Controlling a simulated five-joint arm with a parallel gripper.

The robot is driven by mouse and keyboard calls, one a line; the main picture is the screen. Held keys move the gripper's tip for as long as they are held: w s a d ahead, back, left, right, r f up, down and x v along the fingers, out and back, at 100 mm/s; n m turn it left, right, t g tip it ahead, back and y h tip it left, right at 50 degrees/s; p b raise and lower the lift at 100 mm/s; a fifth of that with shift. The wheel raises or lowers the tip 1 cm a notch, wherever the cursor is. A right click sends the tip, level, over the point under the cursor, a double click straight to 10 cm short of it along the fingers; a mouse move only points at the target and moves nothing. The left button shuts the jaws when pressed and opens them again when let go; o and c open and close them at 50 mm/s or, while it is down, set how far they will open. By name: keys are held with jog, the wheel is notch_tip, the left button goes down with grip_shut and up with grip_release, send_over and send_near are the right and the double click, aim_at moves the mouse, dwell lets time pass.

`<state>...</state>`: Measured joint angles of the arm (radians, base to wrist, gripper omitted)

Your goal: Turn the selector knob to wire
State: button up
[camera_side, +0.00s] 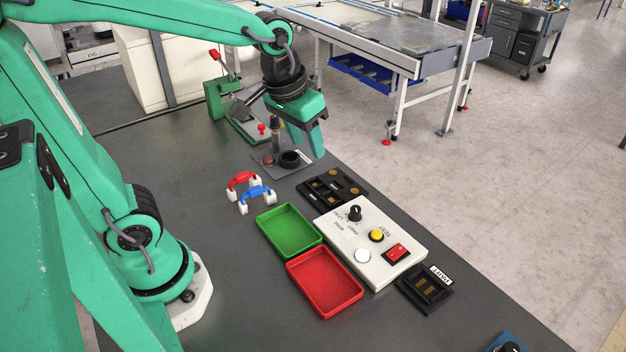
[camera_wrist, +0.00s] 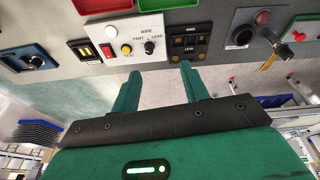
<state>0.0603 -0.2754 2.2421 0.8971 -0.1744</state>
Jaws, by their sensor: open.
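The selector knob (camera_side: 355,213) is black and stands on a white test panel (camera_side: 343,238) right of the trays. In the wrist view, the knob (camera_wrist: 149,47) has the printed words WIRE, PART and LEAD around it. Which word it points at is too small to tell. My gripper (camera_side: 297,142) is open and empty, above and behind the panel in the side view. In the wrist view, its two green fingers (camera_wrist: 158,76) are apart, with the knob beyond the gap between them. Nothing touches the knob.
The panel also bears a yellow button (camera_side: 376,236), a white button (camera_side: 362,256) and a red switch (camera_side: 396,253). A green tray (camera_side: 289,232), a red tray (camera_side: 325,283) and black holders (camera_side: 331,190) (camera_side: 425,289) stand close by. Red and blue handled parts (camera_side: 257,194) lie left.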

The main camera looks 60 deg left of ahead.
jog(key=w+d+f+n+g, duration=0.1)
jog(key=w+d+f+g, duration=0.1)
jog(key=w+f, duration=0.35)
jog(key=g, duration=0.1)
send_over(356, 208)
jog(key=shift+n, duration=0.3)
jog(key=f, duration=0.5)
jog(key=shift+s+a+f, duration=0.1)
jog(key=shift+s+f, duration=0.1)
jog(key=shift+f, duration=0.05)
jog(key=shift+w+f, duration=0.25)
jog(key=shift+f, duration=0.2)
jog(key=shift+f, duration=3.85)
jog(key=shift+c, duration=0.3)
grip_shut()
